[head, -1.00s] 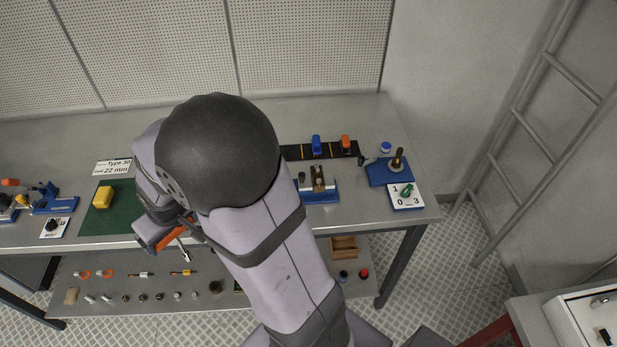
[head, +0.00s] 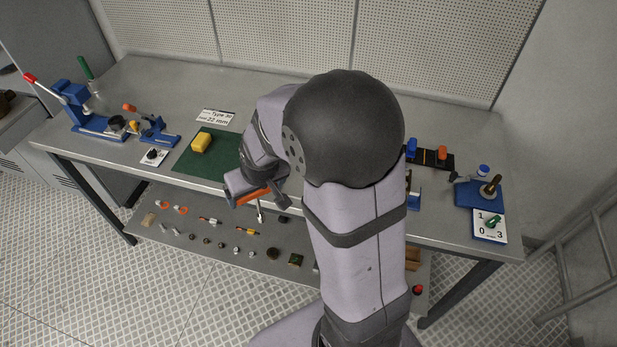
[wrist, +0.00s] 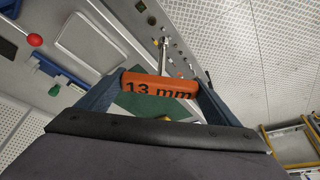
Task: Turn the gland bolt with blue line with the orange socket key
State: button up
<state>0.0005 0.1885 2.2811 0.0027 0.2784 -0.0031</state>
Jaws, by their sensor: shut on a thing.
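My gripper (head: 257,197) is shut on the orange socket key (wrist: 158,84), whose handle is marked "13 mm" in the wrist view. The handle lies across between both fingers and the metal shaft points away from the gripper. In the head view the key (head: 260,212) hangs in front of the bench's front edge, with its shaft pointing down above the lower shelf. I cannot make out the gland bolt with the blue line. My arm hides the middle of the bench.
A green mat (head: 183,166) with a yellow block (head: 201,143) lies left of my arm. Blue fixtures stand on the bench (head: 330,80) at far left and right. A dial plate (head: 489,226) is at the right end. The lower shelf (head: 150,233) holds several small parts.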

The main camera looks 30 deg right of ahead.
jog(key=s+r+p, duration=0.1)
jog(key=p, duration=0.2)
jog(key=shift+s+r, duration=0.2)
jog(key=w+d+r+m+h+b, duration=0.1)
jog(key=w+d+m, duration=0.15)
jog(key=d, duration=0.75)
jog(key=w+d+r+m+h+b, duration=0.1)
jog(key=d+m, duration=0.3)
jog(key=d, duration=0.6)
jog(key=s+d+r+m+g+h+b, duration=0.1)
jog(key=s+d+m, duration=0.3)
jog(key=d, duration=0.7)
jog(key=s+d+r+m+g+h+b, duration=0.1)
jog(key=s+d+r+m+g, duration=0.1)
jog(key=s+d, duration=0.5)
jog(key=d+r+m, duration=0.1)
jog(key=d+m, duration=0.1)
jog(key=d, duration=0.2)
jog(key=shift+r, duration=0.3)
